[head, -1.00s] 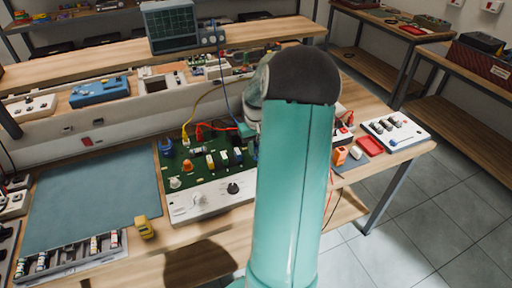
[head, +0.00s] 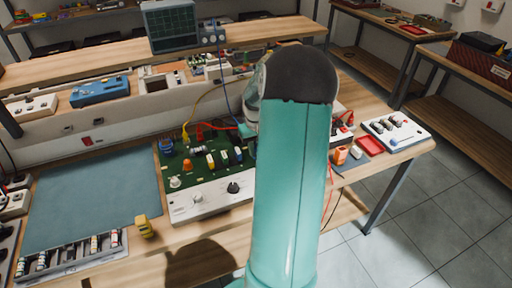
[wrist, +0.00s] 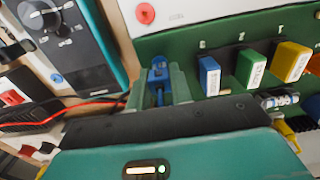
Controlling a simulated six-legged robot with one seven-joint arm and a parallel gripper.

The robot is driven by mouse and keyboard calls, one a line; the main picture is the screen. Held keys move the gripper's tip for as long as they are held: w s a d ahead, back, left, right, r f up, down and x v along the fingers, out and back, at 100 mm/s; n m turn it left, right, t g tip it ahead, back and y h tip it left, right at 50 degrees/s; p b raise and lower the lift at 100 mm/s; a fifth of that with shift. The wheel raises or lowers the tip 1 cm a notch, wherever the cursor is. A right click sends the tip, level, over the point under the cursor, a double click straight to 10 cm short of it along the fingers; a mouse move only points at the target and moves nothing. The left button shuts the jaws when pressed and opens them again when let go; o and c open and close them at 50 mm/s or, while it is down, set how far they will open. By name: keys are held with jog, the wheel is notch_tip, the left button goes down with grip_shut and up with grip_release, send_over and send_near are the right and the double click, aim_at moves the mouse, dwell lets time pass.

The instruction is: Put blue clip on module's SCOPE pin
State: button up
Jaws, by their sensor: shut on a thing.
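The module is a green board (head: 180,182) with a white front panel, on the bench left of my arm in the head view. It also shows in the wrist view (wrist: 220,42). In the wrist view my gripper (wrist: 160,84) is shut on the blue clip (wrist: 158,70), beside the board's edge and left of the blue block. I cannot make out the SCOPE pin or whether the clip touches one.
Blue, green and yellow blocks (wrist: 250,68) stand on the board close to the gripper. Red and yellow leads (head: 207,126) cross the board's back. A black-faced teal device (wrist: 85,45) stands left in the wrist view.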

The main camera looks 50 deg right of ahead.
jog(key=shift+f, duration=0.55)
dwell(0.4)
jog(key=o, duration=0.9)
notch_tip(320, 180, up, 14)
jog(key=shift+f, duration=0.1)
dwell(0.5)
